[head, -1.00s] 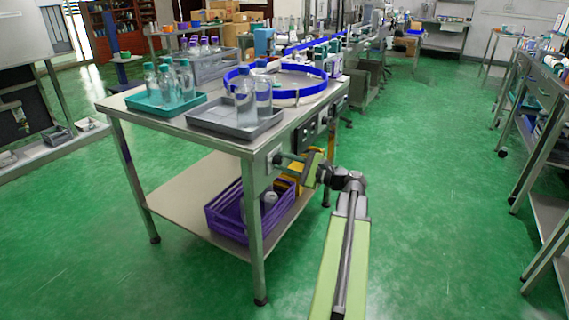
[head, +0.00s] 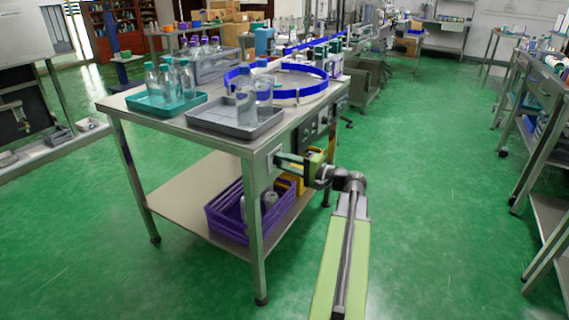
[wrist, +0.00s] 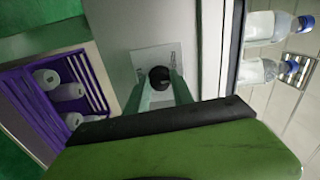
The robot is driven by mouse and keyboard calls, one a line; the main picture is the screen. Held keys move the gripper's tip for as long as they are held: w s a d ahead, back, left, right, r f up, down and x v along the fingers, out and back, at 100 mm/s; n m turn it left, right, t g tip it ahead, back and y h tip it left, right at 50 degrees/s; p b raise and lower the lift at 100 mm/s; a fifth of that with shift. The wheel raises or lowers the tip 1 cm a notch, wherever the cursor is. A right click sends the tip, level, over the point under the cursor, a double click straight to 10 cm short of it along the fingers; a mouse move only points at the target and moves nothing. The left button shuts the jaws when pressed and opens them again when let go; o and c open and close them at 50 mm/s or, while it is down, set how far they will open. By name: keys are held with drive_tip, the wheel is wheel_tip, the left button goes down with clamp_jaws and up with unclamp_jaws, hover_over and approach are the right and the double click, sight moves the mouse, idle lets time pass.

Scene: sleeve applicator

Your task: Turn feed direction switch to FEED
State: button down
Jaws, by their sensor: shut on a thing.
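The feed direction switch is a round black knob (wrist: 159,78) on a pale label plate (wrist: 145,62) in the wrist view. The plate sits on the side panel of the metal table (head: 172,122). The print on the plate is too small to read, so I cannot tell which way the switch points. My gripper (wrist: 160,92) is shut on the knob, one finger on each side of it. In the head view my gripper (head: 281,163) is at the table's front right side, just below the top, and hides the knob.
A grey tray (head: 205,127) with clear bottles stands on the tabletop above my gripper. A blue-railed round turntable (head: 290,95) is behind it. A purple crate (head: 230,228) with bottles sits on the lower shelf. The green floor to the right is open.

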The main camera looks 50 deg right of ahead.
drive_tip(key=n, duration=0.4)
drive_tip(key=shift+f+n, duration=0.1)
drive_tip(key=shift+n, duration=2.1)
drive_tip(key=c, duration=1.1)
unclamp_jaws()
drive_tip(key=v, duration=1.7)
drive_tip(key=shift+s, duration=0.25)
